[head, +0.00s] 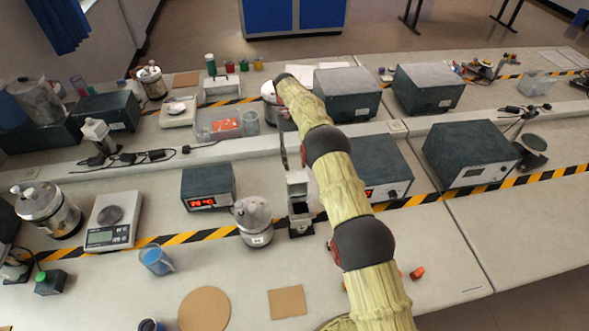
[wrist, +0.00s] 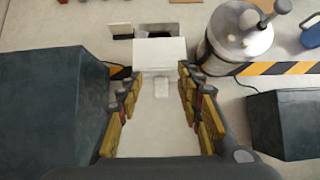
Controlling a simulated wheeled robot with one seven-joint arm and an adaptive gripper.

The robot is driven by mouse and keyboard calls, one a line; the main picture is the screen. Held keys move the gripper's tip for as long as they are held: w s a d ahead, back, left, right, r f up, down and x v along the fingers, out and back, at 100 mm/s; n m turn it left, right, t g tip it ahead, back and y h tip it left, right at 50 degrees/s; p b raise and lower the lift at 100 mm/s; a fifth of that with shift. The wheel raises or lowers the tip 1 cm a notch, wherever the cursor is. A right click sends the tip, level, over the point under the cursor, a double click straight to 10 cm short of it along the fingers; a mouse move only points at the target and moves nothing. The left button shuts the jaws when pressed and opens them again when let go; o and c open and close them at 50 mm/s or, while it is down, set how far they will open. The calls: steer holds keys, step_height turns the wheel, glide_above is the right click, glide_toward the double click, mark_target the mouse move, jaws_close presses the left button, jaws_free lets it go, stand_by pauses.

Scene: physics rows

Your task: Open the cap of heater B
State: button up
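Several silver lidded cylinders that look like heaters show in the head view. The nearest (head: 254,222) stands right of the blue mug, with its lid on and a small label I cannot read. It also shows at the upper right in the wrist view (wrist: 232,45), lid and knob on top. Another heater (head: 48,210) is at the far left, and one (head: 150,82) at the back left. My gripper (wrist: 160,82) is open, with nothing held between its fingers. A white-topped box (wrist: 160,52) lies ahead of the fingertips; the nearest heater is beside it, apart from the fingers.
The white-topped box (head: 299,187) stands close to the nearest heater. Dark instrument boxes (head: 208,187) stand on both sides of the gripper. A blue mug (head: 157,260), a scale (head: 113,222) and cork pads (head: 204,309) are on the near bench. The right front bench is mostly clear.

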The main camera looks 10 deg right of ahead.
steer(key=shift+r, duration=2)
steer(key=shift+c, duration=0.3)
